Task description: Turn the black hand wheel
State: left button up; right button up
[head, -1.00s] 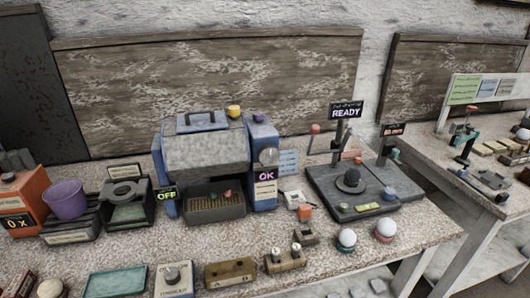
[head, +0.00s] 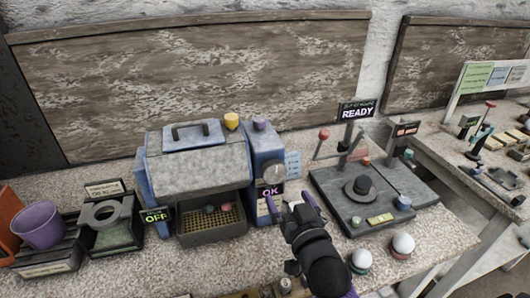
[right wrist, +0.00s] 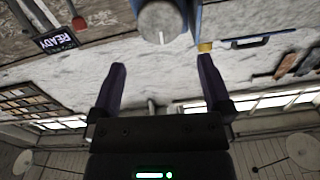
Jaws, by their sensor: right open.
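A black round piece with a raised hub (head: 361,187), the nearest match to a black hand wheel, lies on the dark board under the READY sign. A grey round dial (head: 273,175) is on the front of the blue machine, and the right wrist view shows a grey round knob with a white mark (right wrist: 163,20). My right gripper (head: 289,203) is open and empty, in front of the machine's right side and left of the board. In the right wrist view its fingers (right wrist: 162,65) are apart, with the knob beyond them. My left gripper is not in view.
The blue machine (head: 195,160) has a tray of small balls. The READY sign (head: 357,112) and a red-tipped lever (head: 323,136) rise from the board. Two white-topped balls (head: 402,245) stand at the front edge. A purple cup (head: 38,226) is at left.

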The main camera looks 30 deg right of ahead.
aim_at(276, 174)
jog(key=b+x, duration=0.1)
jog(key=x, duration=0.7)
jog(key=shift+w+b, duration=0.3)
jog(key=shift+x, duration=0.8)
jog(key=shift+r, duration=0.15)
jog(key=shift+c, duration=0.5)
jog(key=c, duration=0.9)
jog(key=shift+o, duration=0.2)
jog(key=shift+r+n+p, duration=0.1)
jog(key=shift+n+p, duration=0.4)
jog(key=shift+p, duration=0.05)
jog(key=o, duration=1)
jog(key=shift+c, duration=0.2)
